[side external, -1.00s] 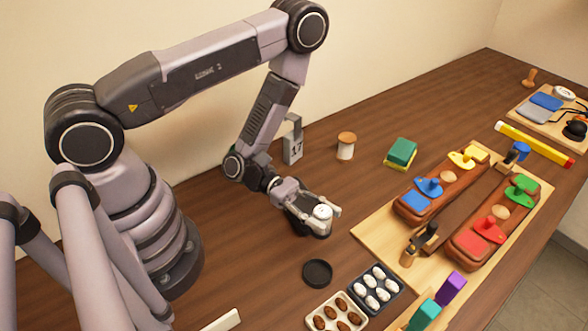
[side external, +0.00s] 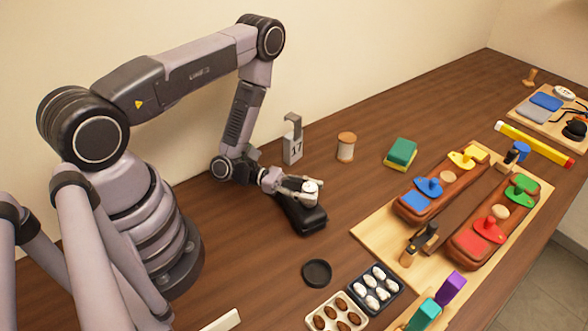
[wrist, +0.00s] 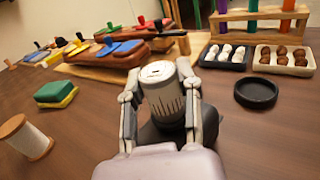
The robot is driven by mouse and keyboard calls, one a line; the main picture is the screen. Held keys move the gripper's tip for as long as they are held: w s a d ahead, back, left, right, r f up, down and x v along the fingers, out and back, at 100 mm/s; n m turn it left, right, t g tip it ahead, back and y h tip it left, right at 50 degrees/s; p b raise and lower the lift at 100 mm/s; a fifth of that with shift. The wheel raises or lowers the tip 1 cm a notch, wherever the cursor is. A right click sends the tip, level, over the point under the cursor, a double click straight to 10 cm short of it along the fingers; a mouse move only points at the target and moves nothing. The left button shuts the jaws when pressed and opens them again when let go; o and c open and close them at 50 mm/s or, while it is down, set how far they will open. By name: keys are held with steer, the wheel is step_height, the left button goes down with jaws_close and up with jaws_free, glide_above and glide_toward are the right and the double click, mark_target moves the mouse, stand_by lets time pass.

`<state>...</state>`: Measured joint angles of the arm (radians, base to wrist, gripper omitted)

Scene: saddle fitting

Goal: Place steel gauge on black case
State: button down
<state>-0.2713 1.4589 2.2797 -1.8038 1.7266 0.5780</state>
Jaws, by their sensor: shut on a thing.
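The steel gauge (wrist: 163,98) is a short metal cylinder with a marked scale and a pale top. My gripper (side external: 303,187) is shut on it, with one finger on each side in the wrist view (wrist: 161,90). The gauge's pale top also shows in the side view (side external: 311,185). The black case (side external: 306,218) lies on the table under and just in front of my gripper. In the wrist view the dark case (wrist: 209,122) shows partly behind the gauge and fingers. Whether the gauge touches the case I cannot tell.
A round black dish (side external: 317,273) lies in front of the case, near trays of white and brown egg-shaped pieces. A grey hooked block (side external: 292,146) and a thread spool (side external: 346,147) stand behind. A wooden board (side external: 372,233) with brown saddle-like blocks is on the right.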

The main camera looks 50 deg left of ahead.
steer(key=c, duration=0.8)
jaws_free()
steer(key=shift+f, duration=0.15)
steer(key=shift+o, duration=0.2)
